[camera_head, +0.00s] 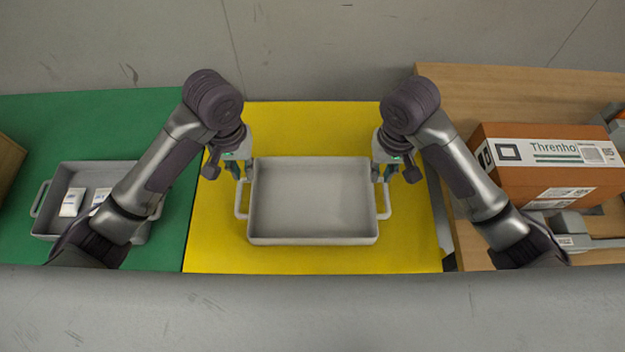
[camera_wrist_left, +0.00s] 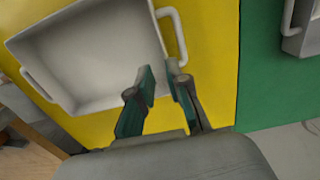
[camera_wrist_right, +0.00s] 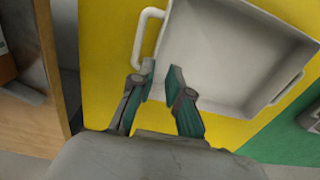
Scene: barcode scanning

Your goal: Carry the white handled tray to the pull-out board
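The white handled tray (camera_head: 312,240) sits empty on a yellow surface (camera_head: 310,262), with a looped handle at each short side. My left gripper (camera_head: 241,172) is at its left side, near the far end of the left handle (camera_head: 240,200). In the left wrist view its fingers (camera_wrist_left: 160,72) are apart, close to the handle's end. My right gripper (camera_head: 382,172) is at the right side, near the far end of the right handle (camera_head: 385,202). In the right wrist view its fingers (camera_wrist_right: 161,70) are apart. I cannot tell whether either touches the tray. I cannot identify the pull-out board.
A grey tray (camera_head: 57,190) with white packets (camera_head: 73,201) stands on the green surface (camera_head: 90,115) at left. An orange-brown box (camera_head: 515,172) with labels lies on the wooden surface (camera_head: 500,90) at right. A grey edge (camera_head: 310,300) runs along the front.

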